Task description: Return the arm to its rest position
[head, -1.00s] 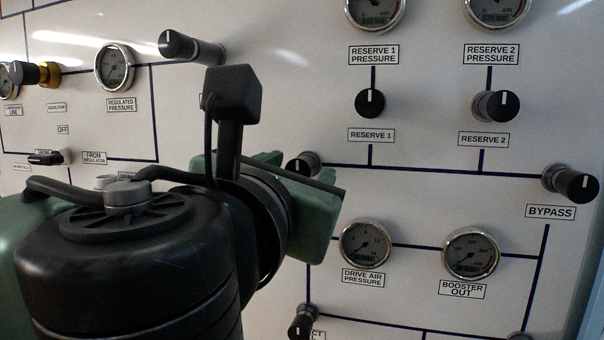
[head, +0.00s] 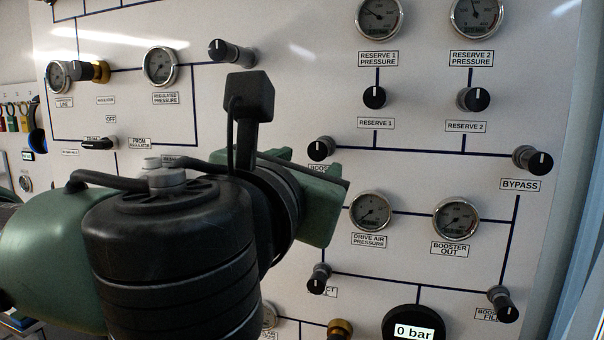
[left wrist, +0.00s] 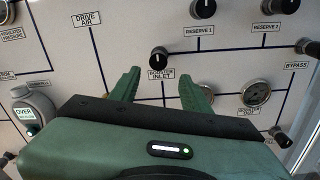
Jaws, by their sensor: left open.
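My left arm (head: 170,260) comes in from the left of the head view, bent in front of the white panel. Its green left gripper faces the panel and its fingers are mostly hidden in the head view. In the left wrist view the left gripper (left wrist: 160,77) shows two green fingers spread apart, with nothing held between them. The black booster inlet knob (left wrist: 158,58) appears between and just beyond the fingertips; the exact gap to it cannot be told. The right gripper is not in view.
The panel (head: 430,180) carries several gauges and protruding knobs, among them the bypass knob (head: 532,160) and reserve 1 knob (head: 374,97). A display reading 0 bar (head: 414,332) is at the bottom. Hanging tools (head: 14,115) show at the far left.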

